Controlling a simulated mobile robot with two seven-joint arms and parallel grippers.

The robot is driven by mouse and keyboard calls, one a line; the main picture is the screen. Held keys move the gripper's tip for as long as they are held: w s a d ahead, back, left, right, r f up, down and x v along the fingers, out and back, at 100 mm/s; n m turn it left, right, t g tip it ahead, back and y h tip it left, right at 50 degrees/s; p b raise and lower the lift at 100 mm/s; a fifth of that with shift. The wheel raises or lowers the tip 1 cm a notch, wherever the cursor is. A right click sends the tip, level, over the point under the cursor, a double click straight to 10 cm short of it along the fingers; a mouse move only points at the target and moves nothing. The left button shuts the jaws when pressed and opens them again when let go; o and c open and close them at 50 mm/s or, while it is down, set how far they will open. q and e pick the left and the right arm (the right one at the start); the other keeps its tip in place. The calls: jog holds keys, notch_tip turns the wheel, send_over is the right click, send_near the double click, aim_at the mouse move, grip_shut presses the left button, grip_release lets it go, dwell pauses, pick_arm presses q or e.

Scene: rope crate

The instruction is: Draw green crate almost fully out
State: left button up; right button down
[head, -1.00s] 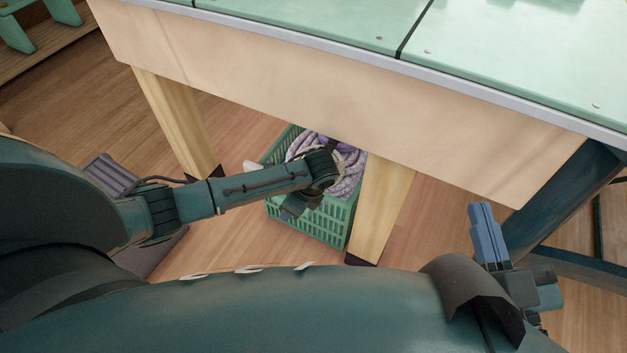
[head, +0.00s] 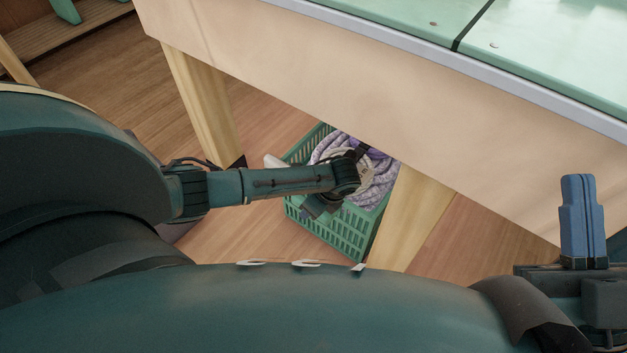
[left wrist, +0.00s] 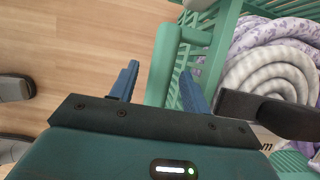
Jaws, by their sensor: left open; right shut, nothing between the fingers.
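The green crate (head: 338,232) stands on the floor under the table, beside the right wooden leg. It holds coiled purple and white rope (head: 327,149). My left gripper (left wrist: 159,70) is open, with one blue finger on each side of a green bar of the crate (left wrist: 165,50) in the left wrist view. I cannot tell whether either finger touches the bar. In the head view my left arm reaches over the crate and hides part of it and most of the gripper. My right gripper (head: 578,182) is shut and empty at the right, away from the crate.
The table's pale wooden side panel (head: 300,85) hangs over the back of the crate. Wooden legs stand left (head: 207,115) and right (head: 413,215) of it. The wooden floor (head: 245,228) is bare in front and to the left of the crate.

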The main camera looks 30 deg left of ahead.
pick_arm(q)
grip_shut()
dwell(0.5)
